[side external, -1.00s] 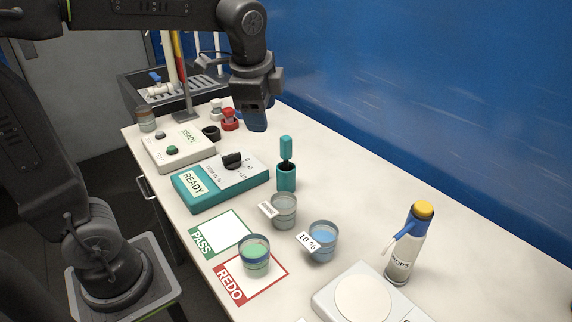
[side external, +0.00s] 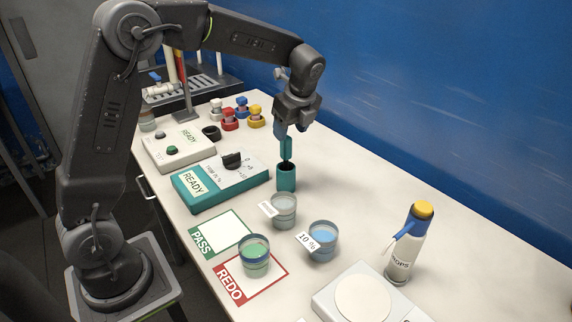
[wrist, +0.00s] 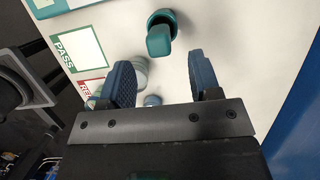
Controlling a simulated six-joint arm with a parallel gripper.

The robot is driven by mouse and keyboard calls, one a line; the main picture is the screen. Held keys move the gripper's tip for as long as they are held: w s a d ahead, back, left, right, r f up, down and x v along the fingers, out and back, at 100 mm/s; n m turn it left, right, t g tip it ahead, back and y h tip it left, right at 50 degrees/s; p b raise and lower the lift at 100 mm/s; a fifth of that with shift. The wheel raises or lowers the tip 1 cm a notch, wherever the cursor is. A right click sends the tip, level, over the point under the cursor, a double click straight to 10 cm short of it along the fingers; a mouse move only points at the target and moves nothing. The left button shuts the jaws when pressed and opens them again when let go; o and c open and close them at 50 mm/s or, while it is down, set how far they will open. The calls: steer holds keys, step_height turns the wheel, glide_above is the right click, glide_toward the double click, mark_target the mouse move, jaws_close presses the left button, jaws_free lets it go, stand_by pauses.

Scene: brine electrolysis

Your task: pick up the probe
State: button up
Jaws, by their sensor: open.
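The probe (side external: 286,149) is a teal handle standing upright in a teal holder cup (side external: 286,180) on the bench. In the wrist view the probe (wrist: 159,40) shows between and beyond my fingertips, with its holder (wrist: 163,18) around it. My gripper (side external: 291,131) is just above the probe, pointing down, with its fingers close to the handle's top. In the wrist view my gripper (wrist: 160,72) is open with nothing between the blue finger pads. Part of the handle's top is hard to separate from the fingers in the side view.
Left of the holder is a teal READY meter (side external: 220,183). In front are a grey beaker (side external: 284,211), a 10 % beaker (side external: 323,241) and a green-filled beaker (side external: 254,255). A drops bottle (side external: 408,245) and a scale (side external: 362,298) stand at right. Bench right of the holder is clear.

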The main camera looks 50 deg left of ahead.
mark_target(285, 144)
steer(key=shift+a+x, duration=0.15)
steer(key=shift+x, duration=1.45)
steer(key=shift+a+x, duration=0.15)
steer(key=shift+x, duration=1.45)
steer(key=shift+r, duration=0.1)
